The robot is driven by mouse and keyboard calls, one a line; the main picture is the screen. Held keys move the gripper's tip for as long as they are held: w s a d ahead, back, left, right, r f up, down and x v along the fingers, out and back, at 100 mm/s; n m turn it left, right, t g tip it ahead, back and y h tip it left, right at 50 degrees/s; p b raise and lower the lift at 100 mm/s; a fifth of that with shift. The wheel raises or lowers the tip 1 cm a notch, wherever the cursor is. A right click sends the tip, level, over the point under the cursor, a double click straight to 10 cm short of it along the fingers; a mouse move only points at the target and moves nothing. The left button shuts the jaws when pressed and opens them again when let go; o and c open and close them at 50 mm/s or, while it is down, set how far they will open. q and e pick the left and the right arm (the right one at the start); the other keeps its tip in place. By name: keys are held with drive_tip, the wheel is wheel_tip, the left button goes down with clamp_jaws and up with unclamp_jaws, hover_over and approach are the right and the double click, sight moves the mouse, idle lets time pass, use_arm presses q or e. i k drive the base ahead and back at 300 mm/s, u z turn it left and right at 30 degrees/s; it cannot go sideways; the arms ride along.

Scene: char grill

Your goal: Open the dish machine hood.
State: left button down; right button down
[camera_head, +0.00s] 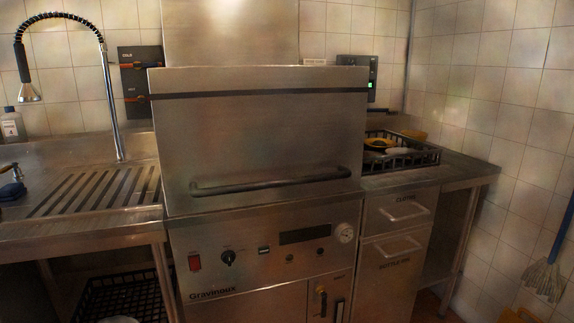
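The dish machine hood (262,135) is a large steel box in the middle of the head view. It sits down on the machine body (265,240), so it is closed. A dark horizontal bar handle (270,182) runs along the lower front of the hood, its right end a little higher in the picture. Below it, the front panel holds a red switch, knobs, a dark display and a round gauge. Neither of my grippers shows in this view, and nothing touches the handle.
A ribbed steel drainboard (95,190) with a spring-hose faucet (110,95) stands left. A black dish rack (405,152) with yellow and white dishes sits on the right counter (455,170), above two drawers. A mop (545,278) leans at far right. The hood's front is unobstructed.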

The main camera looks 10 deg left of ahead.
sight(227, 138)
drive_tip(key=u, duration=0.45)
drive_tip(key=i, duration=0.85)
drive_tip(key=z, duration=0.05)
